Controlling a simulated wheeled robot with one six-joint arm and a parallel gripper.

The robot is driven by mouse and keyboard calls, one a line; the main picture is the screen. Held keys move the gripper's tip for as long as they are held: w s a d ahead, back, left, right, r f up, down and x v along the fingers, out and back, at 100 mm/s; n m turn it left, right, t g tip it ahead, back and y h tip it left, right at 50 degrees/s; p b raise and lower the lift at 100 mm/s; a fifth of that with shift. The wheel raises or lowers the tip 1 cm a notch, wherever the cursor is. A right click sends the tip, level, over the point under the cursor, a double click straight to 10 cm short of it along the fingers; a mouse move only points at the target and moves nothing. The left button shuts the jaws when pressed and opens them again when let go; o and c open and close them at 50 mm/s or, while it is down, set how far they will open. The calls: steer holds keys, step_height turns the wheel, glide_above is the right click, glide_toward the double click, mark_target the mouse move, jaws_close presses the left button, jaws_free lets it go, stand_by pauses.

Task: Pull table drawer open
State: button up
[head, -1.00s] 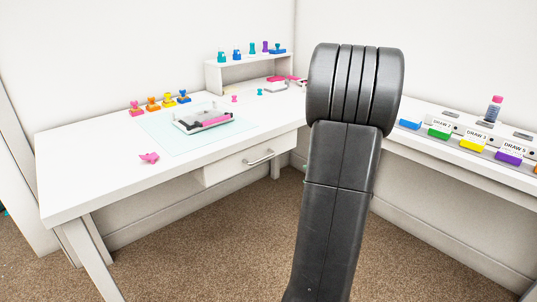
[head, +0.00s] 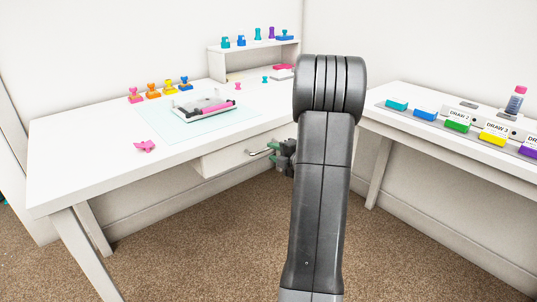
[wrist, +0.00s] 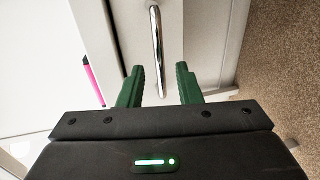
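The white table drawer (head: 222,160) sits under the front edge of the white table (head: 75,155) and looks closed. Its metal bar handle (head: 260,152) shows just left of my gripper (head: 278,154) in the head view. In the wrist view, the handle (wrist: 156,50) runs from the top edge down to between the green fingertips of my gripper (wrist: 160,82). The fingers are open, one on each side of the handle's near end, with gaps on both sides. My arm hides part of the table's right end in the head view.
On the table are a cutting mat (head: 240,118) with a papercraft tool (head: 203,106), a pink piece (head: 145,146) and several coloured stamps. A second table (head: 440,140) with labelled coloured blocks stands at the right. The carpet in front is clear.

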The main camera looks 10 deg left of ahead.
steer(key=x, duration=0.3)
steer(key=shift+w+a, duration=0.1)
steer(key=shift+a, duration=0.1)
jaws_close()
